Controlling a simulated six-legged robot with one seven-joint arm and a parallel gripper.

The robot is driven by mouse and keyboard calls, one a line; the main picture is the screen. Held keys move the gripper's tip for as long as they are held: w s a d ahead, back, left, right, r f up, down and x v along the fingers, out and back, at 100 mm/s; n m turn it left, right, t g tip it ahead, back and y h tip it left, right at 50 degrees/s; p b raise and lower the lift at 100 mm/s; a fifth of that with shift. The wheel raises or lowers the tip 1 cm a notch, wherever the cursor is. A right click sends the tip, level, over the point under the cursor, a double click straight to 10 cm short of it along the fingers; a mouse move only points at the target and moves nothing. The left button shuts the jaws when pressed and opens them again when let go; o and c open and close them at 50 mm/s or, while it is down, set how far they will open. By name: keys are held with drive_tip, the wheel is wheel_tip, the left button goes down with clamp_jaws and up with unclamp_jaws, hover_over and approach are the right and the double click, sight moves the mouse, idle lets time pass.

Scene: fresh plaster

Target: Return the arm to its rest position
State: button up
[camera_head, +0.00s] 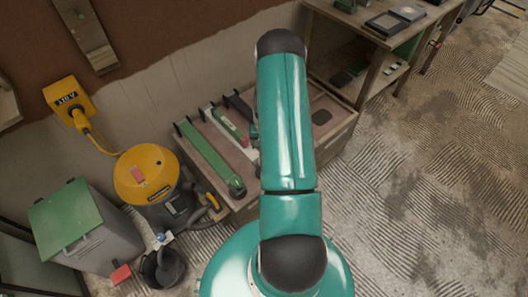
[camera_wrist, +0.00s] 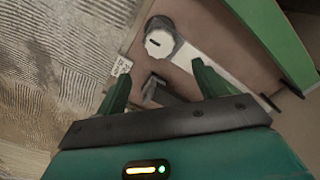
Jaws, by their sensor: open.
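My gripper (camera_wrist: 161,70) is open in the wrist view, its two green fingers spread apart. A dark grey piece (camera_wrist: 165,92) shows between and beyond the fingers, apparently on the bench surface, and I see nothing clasped. In the head view my teal arm reaches over the low bench (camera_head: 338,128) and hides most of my gripper and part of the bench top.
The bench bears a long green bar (camera_head: 207,157), also in the wrist view (camera_wrist: 275,35), and a white strip with a round grey end (camera_wrist: 160,40). A yellow vacuum (camera_head: 147,175), a green-lidded bin (camera_head: 68,215) and a black bucket (camera_head: 163,268) stand left. Floor at right is clear.

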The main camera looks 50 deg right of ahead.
drive_tip(key=shift+r, duration=1.15)
drive_tip(key=w+a+r+n+t, duration=0.15)
drive_tip(key=a+r, duration=0.35)
drive_tip(key=r, duration=0.5)
drive_tip(key=w+a+r+n+h, duration=0.15)
drive_tip(key=a+r, duration=0.35)
drive_tip(key=r, duration=0.5)
drive_tip(key=w+a+r+n+t, duration=0.15)
drive_tip(key=a+r, duration=0.35)
drive_tip(key=r, duration=0.6)
drive_tip(key=s+a+r+n, duration=0.3)
drive_tip(key=s+a+r, duration=0.3)
drive_tip(key=a+r, duration=0.55)
drive_tip(key=s+a+r+n+t+y, duration=0.1)
drive_tip(key=s+a+r+n+t, duration=0.1)
drive_tip(key=s+a+r, duration=0.3)
drive_tip(key=s+a, duration=0.4)
drive_tip(key=s, duration=0.2)
drive_tip(key=shift+s+r+t, duration=0.15)
drive_tip(key=shift+s+t, duration=0.1)
drive_tip(key=shift+t, duration=0.05)
drive_tip(key=shift+d+y, duration=0.2)
drive_tip(key=shift+y, duration=0.05)
